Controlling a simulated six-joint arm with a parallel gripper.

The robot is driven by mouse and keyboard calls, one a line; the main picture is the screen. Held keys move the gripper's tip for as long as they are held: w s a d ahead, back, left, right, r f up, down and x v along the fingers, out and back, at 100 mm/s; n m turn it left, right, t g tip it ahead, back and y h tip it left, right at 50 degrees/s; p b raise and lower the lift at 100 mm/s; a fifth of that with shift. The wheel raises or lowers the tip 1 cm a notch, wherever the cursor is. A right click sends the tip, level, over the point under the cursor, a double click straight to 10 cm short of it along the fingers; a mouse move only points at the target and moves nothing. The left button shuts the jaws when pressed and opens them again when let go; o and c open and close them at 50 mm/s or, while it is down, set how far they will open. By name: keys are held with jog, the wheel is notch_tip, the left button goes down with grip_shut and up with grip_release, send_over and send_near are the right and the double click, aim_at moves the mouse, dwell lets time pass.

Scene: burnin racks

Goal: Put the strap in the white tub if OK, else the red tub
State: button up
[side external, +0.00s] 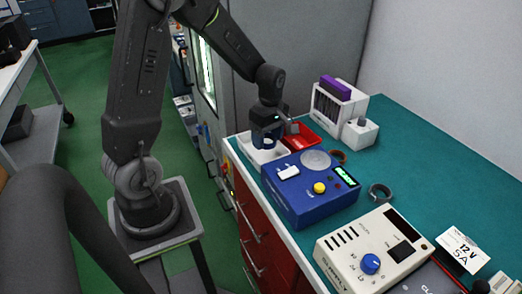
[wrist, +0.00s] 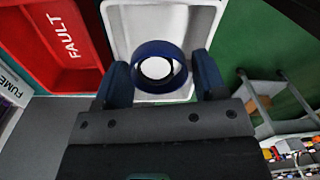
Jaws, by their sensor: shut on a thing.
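The strap (wrist: 158,47) is a dark blue ring, held between the fingers of my gripper (wrist: 161,77) in the wrist view. My gripper (side external: 264,140) is shut on it, above the white tub (side external: 247,147). The white tub's floor (wrist: 119,25) shows behind the ring in the wrist view. The red tub (side external: 304,137) is just right of it; in the wrist view the red tub (wrist: 78,70) is marked FAULT. A blue tester (side external: 300,203) has a round grey plate, a yellow button and a lit green display (side external: 346,176), too small to read.
A brown ring (side external: 338,157) and a grey ring (side external: 379,192) lie on the green bench top. A beige supply box (side external: 372,249) stands in front. A white rack (side external: 335,106) with a purple item stands behind.

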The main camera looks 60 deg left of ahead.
jog(key=shift+f, duration=0.65)
jog(key=o, duration=1)
jog(key=shift+o, duration=0.2)
jog(key=shift+r, duration=0.1)
notch_tip(320, 180, up, 14)
jog(key=shift+w+f, duration=0.2)
jog(key=shift+w, duration=0.15)
jog(key=shift+a, duration=0.1)
jog(key=s+d+r+m+t, duration=0.2)
jog(key=s+d+m+t, duration=0.1)
jog(key=s+d+m, duration=0.4)
jog(key=s+d+r+m+t, duration=0.3)
jog(key=s+d+m, duration=0.4)
jog(key=m, duration=0.7)
jog(key=shift+s, duration=0.25)
